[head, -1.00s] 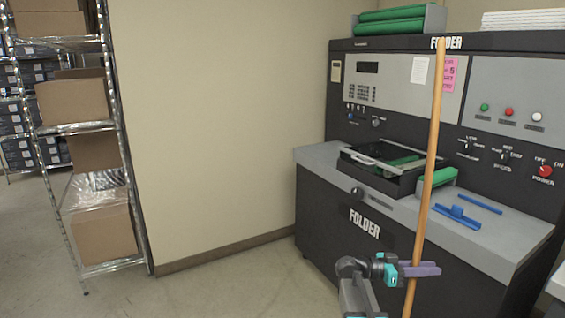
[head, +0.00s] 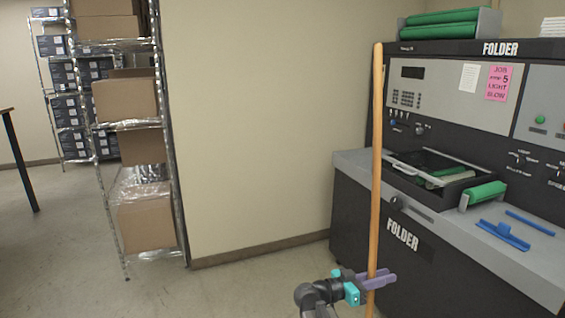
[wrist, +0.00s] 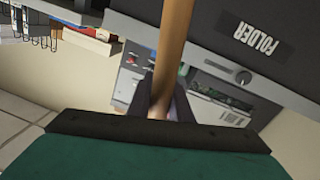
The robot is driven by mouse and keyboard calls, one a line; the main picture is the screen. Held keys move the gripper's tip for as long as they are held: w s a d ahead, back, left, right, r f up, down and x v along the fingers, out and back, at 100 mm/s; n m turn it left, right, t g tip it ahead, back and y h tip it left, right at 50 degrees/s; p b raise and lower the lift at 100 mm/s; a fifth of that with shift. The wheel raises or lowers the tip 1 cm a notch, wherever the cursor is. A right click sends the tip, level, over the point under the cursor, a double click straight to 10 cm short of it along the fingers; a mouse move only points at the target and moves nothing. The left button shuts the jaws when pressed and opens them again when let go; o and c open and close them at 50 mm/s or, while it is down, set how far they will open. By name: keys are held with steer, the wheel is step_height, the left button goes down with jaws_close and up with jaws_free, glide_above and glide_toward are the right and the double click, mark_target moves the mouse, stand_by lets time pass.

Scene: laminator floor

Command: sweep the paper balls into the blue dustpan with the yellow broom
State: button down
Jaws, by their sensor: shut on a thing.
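My gripper (head: 378,280) is shut on the long wooden handle of the broom (head: 376,160), in the lower middle of the head view. The handle stands nearly upright, and its top reaches above the folder machine's upper edge. The broom's lower end and head are out of view. In the wrist view the handle (wrist: 175,40) runs up from between my dark gripper fingers (wrist: 160,102). No paper balls and no blue dustpan show in either view.
A grey folder machine (head: 352,215) stands at the right, with a blue tool (head: 502,235) and a green roller (head: 484,194) on its ledge. A wire shelf with cardboard boxes (head: 126,100) stands at the left. A dark table leg (head: 20,162) shows at the far left. Floor (head: 75,240) between is clear.

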steer(key=s+a+n+t+y, duration=0.1)
steer(key=a+t, duration=0.4)
steer(key=a, duration=0.7)
steer(key=n+y+p, duration=0.1)
steer(key=n, duration=0.1)
steer(key=shift+s+a+n+y, duration=0.2)
steer(key=shift+a+n+y, duration=0.1)
steer(key=shift+n, duration=0.1)
steer(key=shift+t, duration=0.3)
steer(key=shift+w+a+n+y, duration=0.25)
steer(key=shift+n+y, duration=0.05)
steer(key=shift+d, duration=0.15)
